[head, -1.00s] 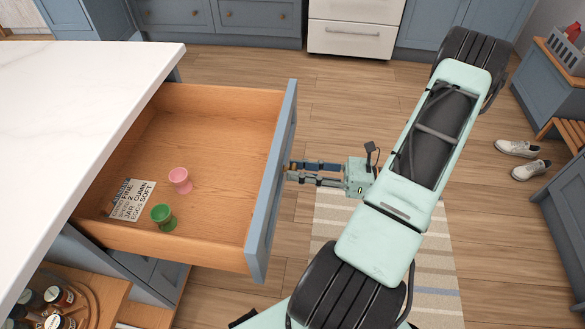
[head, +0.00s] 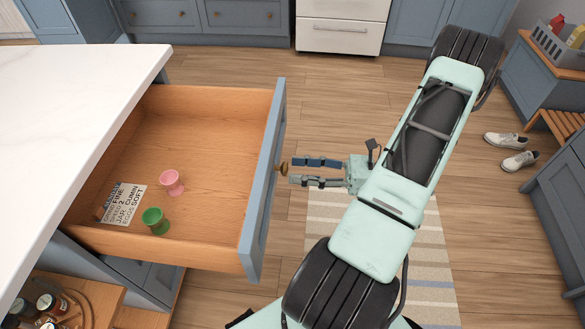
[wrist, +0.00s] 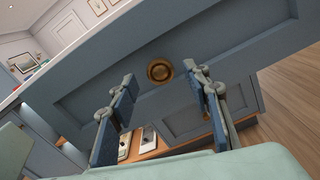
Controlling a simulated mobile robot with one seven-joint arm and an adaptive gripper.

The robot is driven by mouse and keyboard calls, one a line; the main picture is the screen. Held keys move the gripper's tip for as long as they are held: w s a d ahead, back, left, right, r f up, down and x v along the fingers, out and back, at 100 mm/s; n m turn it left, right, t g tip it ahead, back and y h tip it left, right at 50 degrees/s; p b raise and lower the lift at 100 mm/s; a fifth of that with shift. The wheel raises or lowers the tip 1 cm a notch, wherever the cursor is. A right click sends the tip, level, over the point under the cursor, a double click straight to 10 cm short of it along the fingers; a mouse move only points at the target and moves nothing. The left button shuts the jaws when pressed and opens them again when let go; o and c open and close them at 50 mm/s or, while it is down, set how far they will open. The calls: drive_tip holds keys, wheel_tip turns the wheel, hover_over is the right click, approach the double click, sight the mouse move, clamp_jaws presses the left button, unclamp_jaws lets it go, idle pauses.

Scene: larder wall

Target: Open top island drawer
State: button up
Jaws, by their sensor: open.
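The top island drawer (head: 190,115) stands pulled well out from under the white countertop, its wooden inside in view. Its blue-grey front (head: 264,190) faces right and carries a round brass knob (head: 283,170). In the wrist view the knob (wrist: 160,71) lies ahead, between and beyond the fingertips. My gripper (head: 291,171) is open and empty, just right of the knob, with a small gap to it. In the drawer are a pink egg cup (head: 172,182), a green egg cup (head: 155,220) and a printed card (head: 124,205).
The white countertop (head: 75,100) lies left of the drawer. Below it, an open wooden shelf (head: 90,290) holds several jars. A striped rug (head: 425,260) lies on the floor under my arm. White shoes (head: 512,150) stand at the right. Wooden floor is clear behind the drawer.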

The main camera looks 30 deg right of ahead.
drive_tip(key=v, duration=0.9)
drive_tip(key=shift+s+d, duration=0.1)
drive_tip(key=shift+d, duration=0.05)
